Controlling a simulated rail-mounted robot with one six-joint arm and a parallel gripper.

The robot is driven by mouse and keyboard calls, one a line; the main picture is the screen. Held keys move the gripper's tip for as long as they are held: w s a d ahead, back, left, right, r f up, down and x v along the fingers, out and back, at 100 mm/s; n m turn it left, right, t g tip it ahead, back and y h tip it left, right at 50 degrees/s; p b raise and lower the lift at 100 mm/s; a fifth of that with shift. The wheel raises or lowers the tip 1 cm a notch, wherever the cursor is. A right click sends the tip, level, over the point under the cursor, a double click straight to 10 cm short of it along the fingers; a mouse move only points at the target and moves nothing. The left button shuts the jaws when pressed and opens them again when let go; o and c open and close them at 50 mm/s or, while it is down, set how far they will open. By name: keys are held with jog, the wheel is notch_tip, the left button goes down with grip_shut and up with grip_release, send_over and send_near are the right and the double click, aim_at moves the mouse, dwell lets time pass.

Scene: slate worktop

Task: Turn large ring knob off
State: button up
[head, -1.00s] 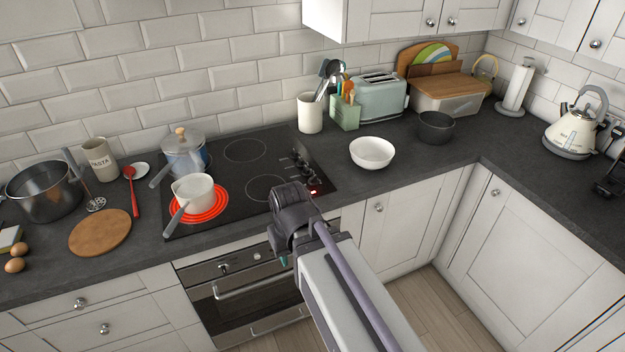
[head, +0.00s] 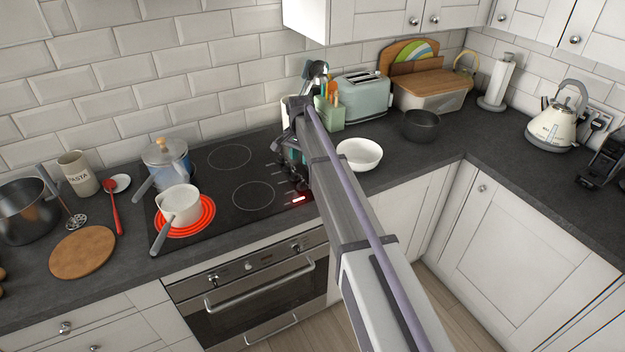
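The black glass hob (head: 222,190) is set into the worktop. Its large ring, front left, glows red (head: 207,222) under a white saucepan (head: 180,204). The hob's knobs (head: 279,173) run along its right edge, partly hidden by my arm, and a red light (head: 299,199) shows at the front right corner. I cannot tell which knob serves the large ring. My gripper (head: 289,160) is over the right side of the hob, at the knob row. Its fingers are small and dark against the hob, so their opening and any contact with a knob cannot be made out.
A lidded pot (head: 167,163) stands behind the saucepan. A white bowl (head: 359,154) is close to the right of my arm. A green utensil block (head: 329,114) and a toaster (head: 362,97) stand behind. The hob's middle is clear.

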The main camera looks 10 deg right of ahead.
aim_at(301, 182)
notch_tip(301, 182, down, 11)
jog(key=b, duration=1)
jog(key=shift+f+b, duration=0.1)
jog(key=shift+b, duration=0.3)
jog(key=shift+r, duration=0.2)
grip_shut()
